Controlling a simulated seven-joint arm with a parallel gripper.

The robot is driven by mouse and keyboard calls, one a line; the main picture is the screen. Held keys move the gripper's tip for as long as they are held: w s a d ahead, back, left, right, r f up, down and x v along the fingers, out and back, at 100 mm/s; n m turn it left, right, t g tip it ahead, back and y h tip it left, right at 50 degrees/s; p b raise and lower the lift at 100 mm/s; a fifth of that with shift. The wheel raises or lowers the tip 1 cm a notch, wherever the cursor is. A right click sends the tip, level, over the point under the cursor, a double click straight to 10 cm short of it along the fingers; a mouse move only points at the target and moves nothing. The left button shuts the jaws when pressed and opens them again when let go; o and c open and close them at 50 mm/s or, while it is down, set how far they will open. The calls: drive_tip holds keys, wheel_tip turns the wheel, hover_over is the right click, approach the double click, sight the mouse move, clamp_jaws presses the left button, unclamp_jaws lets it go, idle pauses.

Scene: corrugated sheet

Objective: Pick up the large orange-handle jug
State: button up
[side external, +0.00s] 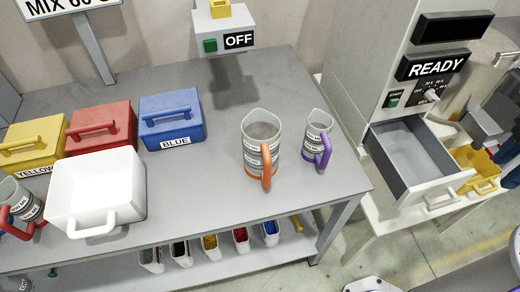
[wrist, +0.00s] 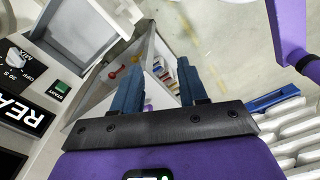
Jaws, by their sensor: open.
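The large orange-handle jug (side external: 252,160) stands upright on the grey table (side external: 330,190), right of its middle, in the side external view. It is grey with white label bands, and its orange handle faces the front. A smaller purple-handle jug (side external: 313,143) stands just right of it, apart. My gripper (wrist: 156,64) shows in the wrist view with its two blue fingers spread and nothing between them. It points toward the table's end and lower shelf, away from the orange-handle jug. I cannot make out the jug in the wrist view.
Yellow (side external: 34,143), red (side external: 101,125) and blue (side external: 172,117) lidded boxes, a white bin (side external: 97,190) and a red-handle jug (side external: 18,200) stand left. An open drawer (side external: 410,155) of the READY machine juts out right. Table space around the orange-handle jug's left and front is clear.

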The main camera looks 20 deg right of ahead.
drive_tip(key=shift+c, duration=0.3)
drive_tip(key=shift+c, duration=0.7)
drive_tip(key=w+a+f+n+t+y, duration=0.1)
drive_tip(key=w+a+f+t+y, duration=0.2)
drive_tip(key=w+a, duration=0.35)
drive_tip(key=w+a+f+y, duration=0.2)
drive_tip(key=w+a+f, duration=0.35)
drive_tip(key=a, duration=0.25)
drive_tip(key=w+a+f+y, duration=0.2)
drive_tip(key=a+f, duration=0.1)
drive_tip(key=a, duration=0.5)
drive_tip(key=w+a+f+y, duration=0.3)
drive_tip(key=a+f, duration=0.1)
drive_tip(key=a, duration=0.4)
drive_tip(key=w+a+f+n+y, duration=0.1)
drive_tip(key=w+a+f+y, duration=0.1)
drive_tip(key=a, duration=0.6)
drive_tip(key=shift+w+a+f+t+y, duration=0.1)
drive_tip(key=shift+w+f+t+y, duration=0.25)
drive_tip(key=shift+w+f, duration=0.45)
drive_tip(key=shift+s+f, duration=0.1)
drive_tip(key=shift+s, duration=0.05)
